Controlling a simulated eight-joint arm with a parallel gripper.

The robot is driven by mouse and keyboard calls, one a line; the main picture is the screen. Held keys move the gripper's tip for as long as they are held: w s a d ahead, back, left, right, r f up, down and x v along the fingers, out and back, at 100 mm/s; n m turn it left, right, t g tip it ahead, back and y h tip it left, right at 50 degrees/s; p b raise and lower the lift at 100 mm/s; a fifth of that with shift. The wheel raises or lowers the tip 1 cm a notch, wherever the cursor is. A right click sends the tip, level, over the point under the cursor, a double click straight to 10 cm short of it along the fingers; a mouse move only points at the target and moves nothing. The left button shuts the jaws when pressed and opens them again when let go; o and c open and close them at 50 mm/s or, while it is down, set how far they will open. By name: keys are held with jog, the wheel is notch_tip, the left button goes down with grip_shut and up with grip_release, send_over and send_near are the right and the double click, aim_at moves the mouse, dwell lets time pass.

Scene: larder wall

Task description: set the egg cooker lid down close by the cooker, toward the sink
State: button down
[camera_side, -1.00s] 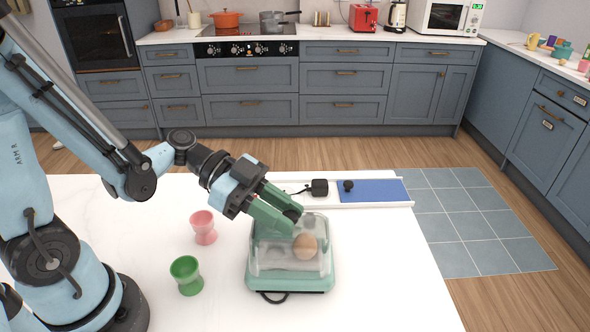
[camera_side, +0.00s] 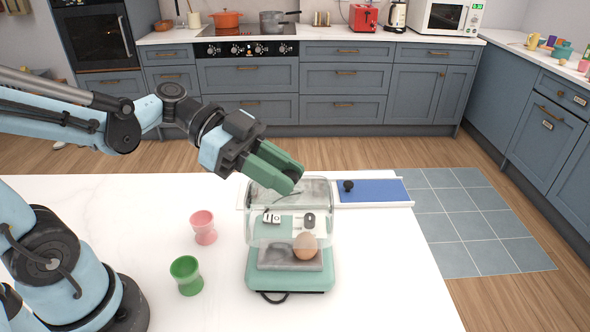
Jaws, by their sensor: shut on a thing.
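The egg cooker (camera_side: 290,283) is a green base with a grey top plate on the white counter. A brown egg (camera_side: 304,246) is in it. The clear egg cooker lid (camera_side: 262,228) is in my gripper (camera_side: 290,177), raised off the base toward the back of the cooker. My gripper is shut on the lid's top; the knob itself is mostly hidden by the green fingers. Controls on the cooker show through the clear lid. I cannot make out a sink in this view.
A pink egg cup (camera_side: 203,228) and a green egg cup (camera_side: 187,275) stand left of the cooker. A white tray with a blue panel (camera_side: 371,191) and a black knob (camera_side: 348,186) lies behind, to the right. The counter right of the cooker is clear.

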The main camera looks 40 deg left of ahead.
jog(key=shift+r, duration=0.9)
jog(key=shift+w+d+r, duration=0.1)
jog(key=shift+d, duration=0.2)
jog(key=s+d+f+m+g, duration=0.1)
jog(key=d+m+g, duration=0.1)
jog(key=d, duration=0.8)
jog(key=d+f+m+g, duration=0.2)
jog(key=d, duration=0.8)
jog(key=w+a+f+h, duration=0.1)
jog(key=w+a+f, duration=0.2)
jog(key=w+f, duration=0.7)
jog(key=shift+w+a+f+g, duration=0.3)
jog(key=shift+w+f, duration=0.05)
jog(key=shift+f, duration=0.05)
jog(key=shift+f, duration=0.1)
jog(key=c, duration=0.9)
grip_release()
